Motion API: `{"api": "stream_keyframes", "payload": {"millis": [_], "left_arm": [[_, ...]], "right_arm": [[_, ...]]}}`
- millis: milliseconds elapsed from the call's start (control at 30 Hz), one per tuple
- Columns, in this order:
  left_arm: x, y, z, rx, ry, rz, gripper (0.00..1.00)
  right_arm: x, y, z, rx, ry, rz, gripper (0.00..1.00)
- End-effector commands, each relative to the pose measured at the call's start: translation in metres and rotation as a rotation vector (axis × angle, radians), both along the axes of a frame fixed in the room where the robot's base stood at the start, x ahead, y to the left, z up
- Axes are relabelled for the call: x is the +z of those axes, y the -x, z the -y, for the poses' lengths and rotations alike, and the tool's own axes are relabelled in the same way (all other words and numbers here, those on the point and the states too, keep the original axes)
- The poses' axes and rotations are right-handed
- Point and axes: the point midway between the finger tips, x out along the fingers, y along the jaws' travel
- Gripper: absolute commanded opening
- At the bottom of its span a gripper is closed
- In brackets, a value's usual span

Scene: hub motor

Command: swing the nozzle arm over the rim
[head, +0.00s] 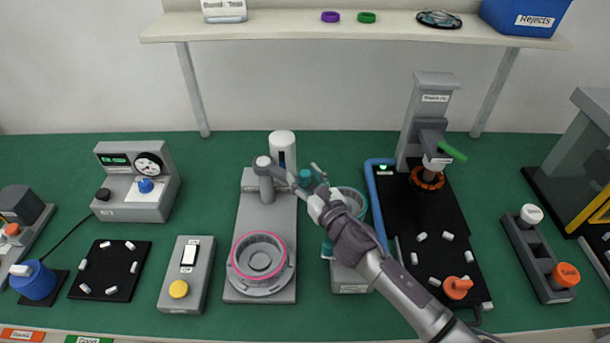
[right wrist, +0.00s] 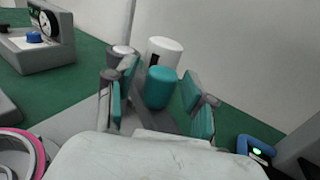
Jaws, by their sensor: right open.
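The nozzle arm (head: 280,172) is a grey bar that runs right from the top of a grey post (head: 266,187) on the dispensing station. A teal cylinder (head: 305,177) sits at its outer end, and it also shows in the right wrist view (right wrist: 160,87). The rim (head: 258,255) is a pink ring on a round grey holder at the front of the station; the arm points away from it. My right gripper (right wrist: 160,95) is open, one teal-padded finger on each side of the teal cylinder, with visible gaps. My left gripper is not in view.
A white cylinder (head: 283,146) stands behind the nozzle arm. A round teal-edged container (head: 350,203) is partly hidden under my right forearm. A black press station with a blue edge (head: 375,205) stands to the right. A switch box (head: 186,275) stands left of the dispensing station.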

Motion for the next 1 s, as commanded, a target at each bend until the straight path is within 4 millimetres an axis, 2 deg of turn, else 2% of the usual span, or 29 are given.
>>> {"api": "stream_keyframes", "payload": {"millis": [167,200,500,1000], "left_arm": [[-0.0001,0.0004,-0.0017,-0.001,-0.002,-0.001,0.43],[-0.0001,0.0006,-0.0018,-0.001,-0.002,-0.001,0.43],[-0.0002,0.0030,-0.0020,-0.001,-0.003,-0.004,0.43],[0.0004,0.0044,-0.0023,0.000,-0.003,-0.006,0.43]], "right_arm": [[0.0000,-0.0001,0.0003,0.000,0.000,0.000,0.54],[0.0000,-0.0001,0.0003,-0.001,0.000,0.000,0.50],[-0.0001,0.0000,0.0004,-0.001,0.000,0.000,0.00],[-0.0003,0.0035,-0.0020,0.000,-0.001,-0.002,0.00]]}}
